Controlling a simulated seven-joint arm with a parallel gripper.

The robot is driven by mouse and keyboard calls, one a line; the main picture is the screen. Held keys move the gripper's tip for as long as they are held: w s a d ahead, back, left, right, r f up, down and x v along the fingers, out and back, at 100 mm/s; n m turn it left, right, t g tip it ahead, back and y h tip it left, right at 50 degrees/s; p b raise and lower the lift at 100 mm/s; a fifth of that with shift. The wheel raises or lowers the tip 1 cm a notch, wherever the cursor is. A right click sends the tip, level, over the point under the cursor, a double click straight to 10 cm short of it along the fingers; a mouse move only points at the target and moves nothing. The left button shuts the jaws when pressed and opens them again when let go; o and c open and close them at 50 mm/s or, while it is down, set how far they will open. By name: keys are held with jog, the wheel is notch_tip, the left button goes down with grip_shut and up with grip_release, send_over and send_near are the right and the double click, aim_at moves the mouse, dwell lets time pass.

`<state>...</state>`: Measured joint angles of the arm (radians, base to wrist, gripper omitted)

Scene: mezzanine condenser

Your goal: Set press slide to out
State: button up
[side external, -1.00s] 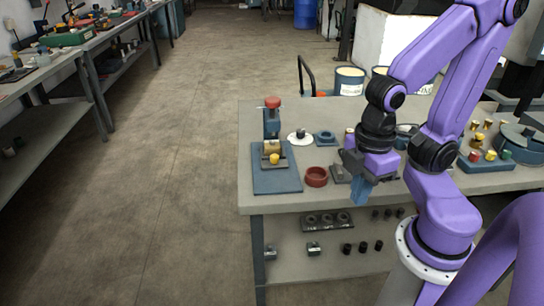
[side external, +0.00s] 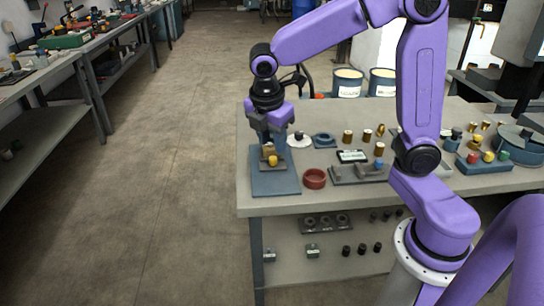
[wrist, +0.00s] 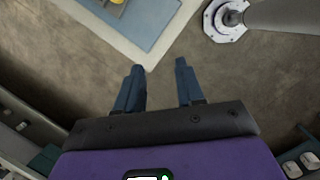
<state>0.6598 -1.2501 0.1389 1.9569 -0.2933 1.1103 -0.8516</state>
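The press stands on a blue base plate (side external: 275,184) at the left end of the bench. Its slide, a small block with a yellow knob (side external: 272,160) at its front, sits on the plate. My gripper (side external: 271,141) points down over the press in the side view and hides its red top and column. In the wrist view, my gripper (wrist: 160,68) has its two blue fingers apart with nothing between them. The base plate (wrist: 145,22) and part of the yellow knob (wrist: 118,2) show at that view's top edge. I cannot tell whether the fingers touch the press.
A red ring (side external: 314,179) lies right of the plate. A white disc (side external: 299,141) with a dark knob and a blue square piece (side external: 324,141) lie behind it. A grey tray (side external: 345,175) and brass parts are farther right. Open floor lies left of the bench.

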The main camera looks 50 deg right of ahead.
jog(key=n+h, duration=0.2)
send_near(273, 159)
jog(key=x, duration=0.9)
jog(key=shift+w+d, duration=0.2)
jog(key=shift+r, duration=0.1)
grip_shut()
jog(key=shift+a, duration=0.15)
